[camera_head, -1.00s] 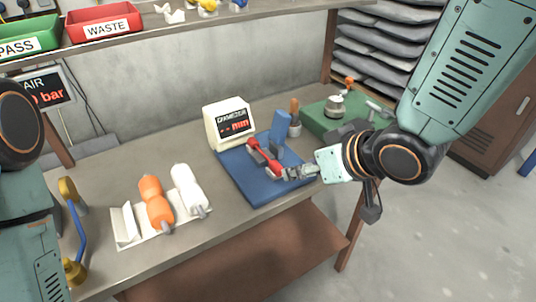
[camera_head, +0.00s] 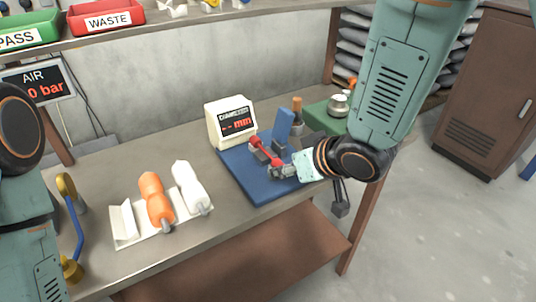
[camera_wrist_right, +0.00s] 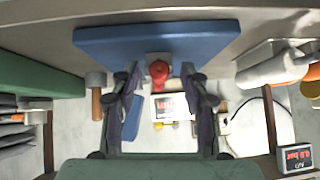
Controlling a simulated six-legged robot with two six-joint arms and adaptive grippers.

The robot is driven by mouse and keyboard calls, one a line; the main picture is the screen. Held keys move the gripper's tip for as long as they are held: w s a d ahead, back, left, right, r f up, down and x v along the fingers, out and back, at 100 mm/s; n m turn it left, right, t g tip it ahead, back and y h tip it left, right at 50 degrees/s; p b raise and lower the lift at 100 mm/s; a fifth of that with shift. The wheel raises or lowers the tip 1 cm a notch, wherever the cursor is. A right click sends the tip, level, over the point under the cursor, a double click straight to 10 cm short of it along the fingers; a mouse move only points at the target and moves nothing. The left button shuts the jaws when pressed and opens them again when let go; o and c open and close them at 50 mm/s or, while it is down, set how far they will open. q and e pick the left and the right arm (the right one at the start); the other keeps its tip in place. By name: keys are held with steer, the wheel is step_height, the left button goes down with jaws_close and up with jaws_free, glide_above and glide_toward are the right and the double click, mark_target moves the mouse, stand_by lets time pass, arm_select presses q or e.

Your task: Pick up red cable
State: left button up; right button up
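The red cable piece (camera_head: 264,151) is a slim red spool-like thing lying on a blue plate (camera_head: 262,192) beside an upright blue block. Its red end (camera_wrist_right: 158,72) also shows in the right wrist view, between the two fingers. My right gripper (camera_head: 280,172) reaches in from the right at the near end of the red piece. In the right wrist view my right gripper (camera_wrist_right: 160,82) has its fingers apart, one on each side of the red end, with gaps visible. Only part of my left arm shows at the left edge; its gripper is out of view.
A cream display box (camera_head: 231,123) stands behind the blue plate. An orange spool (camera_head: 156,201) and a white spool (camera_head: 191,187) lie on a white holder (camera_head: 124,222) to the left. A green base (camera_head: 325,117) stands at the right. A shelf with a red waste bin (camera_head: 105,19) is above.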

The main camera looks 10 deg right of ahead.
steer(key=shift+d, duration=0.1)
steer(key=shift+c, duration=1.3)
steer(key=c, duration=0.5)
jaws_close()
